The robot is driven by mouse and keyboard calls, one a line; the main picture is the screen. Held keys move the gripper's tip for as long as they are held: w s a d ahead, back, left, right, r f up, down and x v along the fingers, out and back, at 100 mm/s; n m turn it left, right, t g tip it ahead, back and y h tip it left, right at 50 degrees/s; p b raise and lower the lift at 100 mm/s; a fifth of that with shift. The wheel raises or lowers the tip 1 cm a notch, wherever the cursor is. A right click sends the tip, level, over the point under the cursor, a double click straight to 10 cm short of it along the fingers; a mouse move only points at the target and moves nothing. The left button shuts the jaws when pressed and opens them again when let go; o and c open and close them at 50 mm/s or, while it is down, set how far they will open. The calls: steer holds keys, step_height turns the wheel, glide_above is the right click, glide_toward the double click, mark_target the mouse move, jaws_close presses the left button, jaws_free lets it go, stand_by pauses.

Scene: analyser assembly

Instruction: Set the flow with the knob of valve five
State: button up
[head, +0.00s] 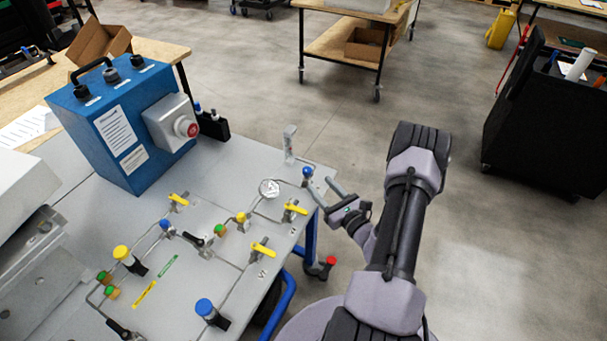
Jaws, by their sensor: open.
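My gripper (321,186) is open at the right edge of the grey panel table (210,250), its fingers pointing towards a small blue knob (307,172) on the pipework. The knob is just beyond the fingertips, and I see nothing held between the fingers. Whether they touch the knob is too small to tell. A round gauge (269,188) sits left of the knob, and a yellow lever valve (295,208) sits just in front of it. The labels beside the valves are too small to read surely, so I cannot tell which knob is valve five.
A blue box (115,125) with a red button stands at the panel's back left. A clear upright flow tube (290,143) stands behind the blue knob. Several more valves and knobs, including a larger blue knob (205,307), spread over the panel.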

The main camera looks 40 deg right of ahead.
mark_target(310, 174)
steer(key=w, duration=0.5)
steer(key=w+d+b, duration=0.1)
steer(key=w, duration=0.2)
steer(key=shift+w, duration=0.1)
jaws_close()
